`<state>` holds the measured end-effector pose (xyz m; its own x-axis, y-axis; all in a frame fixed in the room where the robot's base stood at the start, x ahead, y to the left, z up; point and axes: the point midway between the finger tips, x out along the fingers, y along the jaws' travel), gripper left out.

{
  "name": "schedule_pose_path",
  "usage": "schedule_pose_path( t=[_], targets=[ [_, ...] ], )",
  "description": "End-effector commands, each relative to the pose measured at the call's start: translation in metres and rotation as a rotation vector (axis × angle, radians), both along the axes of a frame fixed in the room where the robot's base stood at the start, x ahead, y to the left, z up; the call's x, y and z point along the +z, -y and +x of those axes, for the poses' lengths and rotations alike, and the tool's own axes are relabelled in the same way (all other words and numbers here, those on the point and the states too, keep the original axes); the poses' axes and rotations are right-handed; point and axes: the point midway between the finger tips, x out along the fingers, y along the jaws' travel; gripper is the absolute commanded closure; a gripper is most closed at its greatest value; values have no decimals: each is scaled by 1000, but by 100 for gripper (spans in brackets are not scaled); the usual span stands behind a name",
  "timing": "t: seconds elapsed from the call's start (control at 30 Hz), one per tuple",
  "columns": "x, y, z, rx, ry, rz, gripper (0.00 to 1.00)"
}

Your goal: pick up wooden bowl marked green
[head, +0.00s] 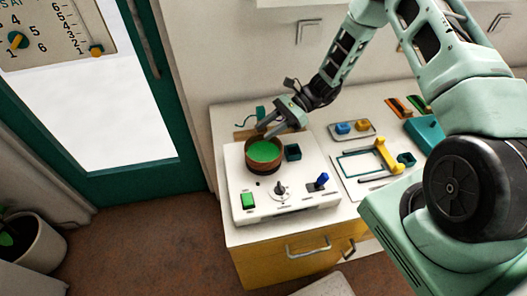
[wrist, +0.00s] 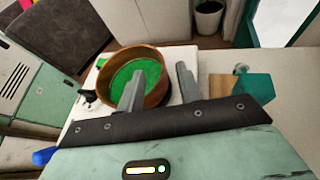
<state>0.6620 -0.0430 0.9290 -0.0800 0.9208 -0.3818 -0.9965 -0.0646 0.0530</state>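The wooden bowl marked green (head: 264,155) has a brown wooden wall and a green inside. It sits upright at the back left of a white panel box on the counter. In the wrist view the bowl (wrist: 157,94) is just ahead of my gripper. My gripper (head: 266,129) is over the bowl's back rim in the head view. In the wrist view its two fingers (wrist: 162,80) stand apart. The left finger overlaps the bowl's inside, and the right finger is outside its right wall. I cannot tell if either finger touches the bowl.
The white panel (head: 293,205) carries a green switch (head: 248,201), a joystick (head: 280,189) and a blue lever (head: 321,180). A dark teal square cup (head: 293,152) stands right beside the bowl. A tray with blue and yellow blocks (head: 351,129) lies to the right. A yellow-handled tool (head: 387,156) is farther right.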

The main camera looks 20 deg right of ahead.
Motion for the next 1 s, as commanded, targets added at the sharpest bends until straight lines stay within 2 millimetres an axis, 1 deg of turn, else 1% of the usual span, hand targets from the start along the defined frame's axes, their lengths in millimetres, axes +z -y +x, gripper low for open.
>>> schedule_pose_path(
  t=[0.03,0.1,0.23,0.33,0.53,0.57,0.6,0.67,0.7,1.0],
  targets=[
    [1,-8,-1,3,-3,1,64],
    [-3,-19,-1,4,-4,0,64],
    [-12,-33,-2,2,-2,1,64],
    [-15,-37,-2,0,0,-1,64],
    [-16,-38,-2,0,1,-1,64],
    [-16,-38,-2,0,1,-1,67],
    [-16,-38,-2,-1,1,0,78],
    [-16,-38,-2,-1,1,0,95],
    [-16,-38,-2,0,1,0,100],
    [-16,-38,-2,0,1,0,100]
  ],
)
